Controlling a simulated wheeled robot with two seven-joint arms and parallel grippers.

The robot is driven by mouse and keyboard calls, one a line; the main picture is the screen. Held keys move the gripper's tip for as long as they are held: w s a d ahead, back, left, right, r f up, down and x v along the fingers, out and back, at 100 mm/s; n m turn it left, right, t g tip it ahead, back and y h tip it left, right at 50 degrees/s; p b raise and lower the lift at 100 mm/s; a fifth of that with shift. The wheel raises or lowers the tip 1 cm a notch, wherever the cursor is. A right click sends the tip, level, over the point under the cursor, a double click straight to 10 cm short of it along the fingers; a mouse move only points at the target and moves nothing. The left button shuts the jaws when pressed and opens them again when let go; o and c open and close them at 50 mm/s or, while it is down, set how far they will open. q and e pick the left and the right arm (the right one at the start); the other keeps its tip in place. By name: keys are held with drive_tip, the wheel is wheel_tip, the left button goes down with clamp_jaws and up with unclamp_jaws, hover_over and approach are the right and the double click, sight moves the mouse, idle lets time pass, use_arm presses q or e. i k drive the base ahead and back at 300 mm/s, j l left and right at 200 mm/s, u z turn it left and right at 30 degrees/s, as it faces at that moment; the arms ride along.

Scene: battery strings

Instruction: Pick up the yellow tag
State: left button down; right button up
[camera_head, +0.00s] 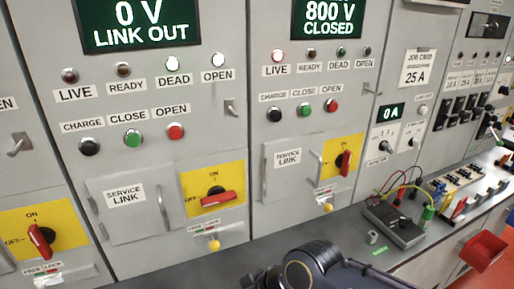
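I cannot make out with certainty which thing is the yellow tag. A small yellow round piece (214,245) hangs below the free/lock plate of the left panel, and a like yellow piece (327,208) hangs below the middle panel's plate. A small yellow-and-red item (459,208) stands on the counter at the right, too small to identify. A dark jointed arm part of mine shows at the bottom middle, in front of the counter. No gripper fingertips show.
Grey panels carry displays, buttons and red rotary switches (216,198) on yellow plates. The grey counter (350,245) holds a dark meter box (394,226) with coloured leads, a green cylinder (427,213) and a small grey piece (372,237). A red bin (483,250) hangs at the counter's front.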

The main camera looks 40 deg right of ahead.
sight(448, 200)
drive_tip(key=z, duration=2.95)
drive_tip(key=i+l+u, duration=0.15)
drive_tip(key=u, duration=1.3)
drive_tip(key=i+l+u, duration=0.1)
drive_tip(key=l+u, duration=0.3)
drive_tip(key=l, duration=0.3)
drive_tip(key=l+u, duration=0.4)
drive_tip(key=l, duration=0.3)
drive_tip(key=k+l+u, duration=0.1)
drive_tip(key=l+u, duration=0.3)
drive_tip(key=l, duration=0.35)
drive_tip(key=k+l, duration=0.1)
drive_tip(key=l, duration=0.75)
drive_tip(key=k+l, duration=0.15)
drive_tip(key=l, duration=0.7)
drive_tip(key=k+u, duration=0.05)
